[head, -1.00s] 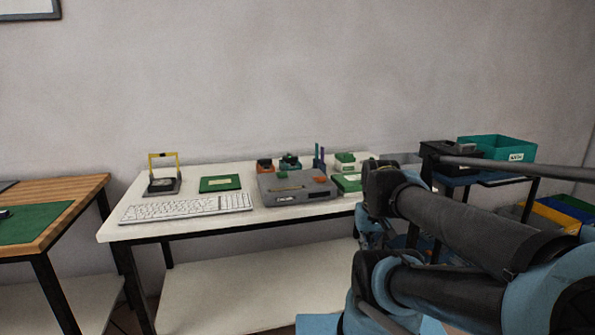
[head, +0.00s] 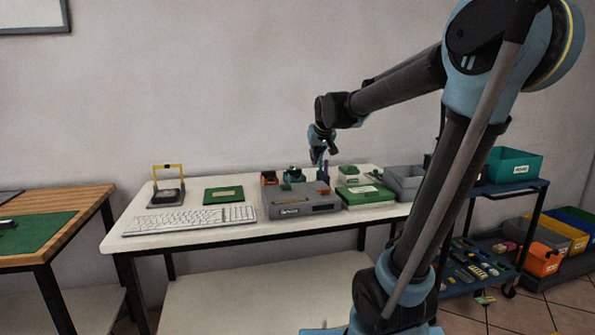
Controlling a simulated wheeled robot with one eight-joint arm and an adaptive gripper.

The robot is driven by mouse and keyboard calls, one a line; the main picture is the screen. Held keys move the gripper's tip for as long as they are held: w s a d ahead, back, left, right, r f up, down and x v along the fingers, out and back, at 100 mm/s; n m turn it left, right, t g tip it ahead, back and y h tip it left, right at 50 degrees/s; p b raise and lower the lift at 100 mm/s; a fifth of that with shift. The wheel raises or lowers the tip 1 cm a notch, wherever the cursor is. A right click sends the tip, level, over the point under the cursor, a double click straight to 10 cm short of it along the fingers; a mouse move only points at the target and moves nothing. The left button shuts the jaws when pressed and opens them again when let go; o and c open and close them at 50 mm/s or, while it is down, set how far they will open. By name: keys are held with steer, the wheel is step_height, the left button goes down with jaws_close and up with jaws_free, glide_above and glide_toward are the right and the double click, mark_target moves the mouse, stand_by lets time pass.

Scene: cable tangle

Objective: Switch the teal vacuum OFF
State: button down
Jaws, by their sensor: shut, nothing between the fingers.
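I cannot clearly pick out a teal vacuum in the head view. A small dark green or teal object (head: 293,176) stands behind the grey box on the white table, too small to identify. My gripper (head: 323,157) points down above the back of the white table, just over some upright blue-purple pieces (head: 323,173). It is shut and holds nothing. No switch is discernible at this size.
The white table (head: 160,247) holds a keyboard (head: 190,220), a grey box (head: 302,203), green cases (head: 364,194) and a grey bin (head: 404,180). A cart with a teal bin (head: 512,165) stands right. Coloured bins (head: 543,259) sit low at far right.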

steer(key=w+a+r, duration=0.2)
steer(key=w+a, duration=0.3)
glide_above(297, 176)
steer(key=shift+t+y, duration=0.3)
steer(key=shift+t, duration=0.1)
step_height(297, 176, down, 6)
steer(key=shift+d+f, duration=0.1)
steer(key=shift+d, duration=0.05)
step_height(297, 176, down, 3)
steer(key=shift+w+r, duration=0.1)
steer(key=shift+w, duration=0.05)
steer(key=shift+f, duration=0.75)
